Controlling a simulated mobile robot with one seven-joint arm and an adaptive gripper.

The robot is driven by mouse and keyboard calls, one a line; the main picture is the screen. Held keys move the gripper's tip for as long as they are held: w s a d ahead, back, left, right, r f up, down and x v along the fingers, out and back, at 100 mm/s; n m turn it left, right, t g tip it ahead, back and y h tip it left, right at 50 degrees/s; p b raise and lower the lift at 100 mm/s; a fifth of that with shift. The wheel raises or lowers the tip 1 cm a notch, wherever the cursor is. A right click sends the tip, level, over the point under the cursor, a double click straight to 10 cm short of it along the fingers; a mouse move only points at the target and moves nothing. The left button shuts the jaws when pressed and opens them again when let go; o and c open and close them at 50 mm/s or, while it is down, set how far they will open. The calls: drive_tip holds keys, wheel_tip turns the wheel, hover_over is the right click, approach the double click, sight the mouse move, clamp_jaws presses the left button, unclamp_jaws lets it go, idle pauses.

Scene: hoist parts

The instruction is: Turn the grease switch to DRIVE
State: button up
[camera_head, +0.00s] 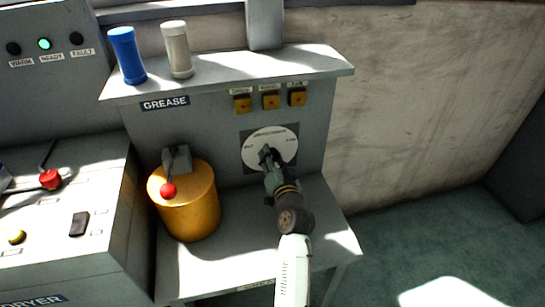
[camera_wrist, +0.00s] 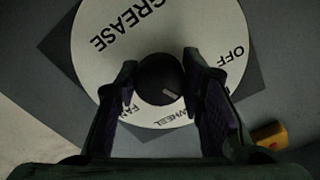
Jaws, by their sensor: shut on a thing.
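The switch is a round white dial (camera_head: 284,148) on a dark square plate, on the upright front of the grease stand. In the wrist view the dial (camera_wrist: 100,60) reads GREASE, OFF, FAN and WHEEL around its edge; I cannot read DRIVE on it. Its black knob (camera_wrist: 158,76) sits at the bottom middle of the dial there, with a short pale mark on its lower right part. My gripper (camera_head: 267,158) reaches the dial and hides the knob in the head view. In the wrist view my gripper (camera_wrist: 160,82) is shut on the knob, one finger on each side.
Three amber buttons (camera_head: 270,102) sit above the dial. A yellow drum (camera_head: 190,215) with a red-ball lever (camera_head: 168,190) stands left of my arm. A blue cylinder (camera_head: 127,55) and a beige cylinder (camera_head: 176,50) stand on the top shelf. Floor is clear at right.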

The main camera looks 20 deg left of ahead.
drive_tip(key=o, duration=1.1)
drive_tip(key=shift+o, duration=0.2)
drive_tip(key=shift+s, duration=0.1)
drive_tip(key=v, duration=1.2)
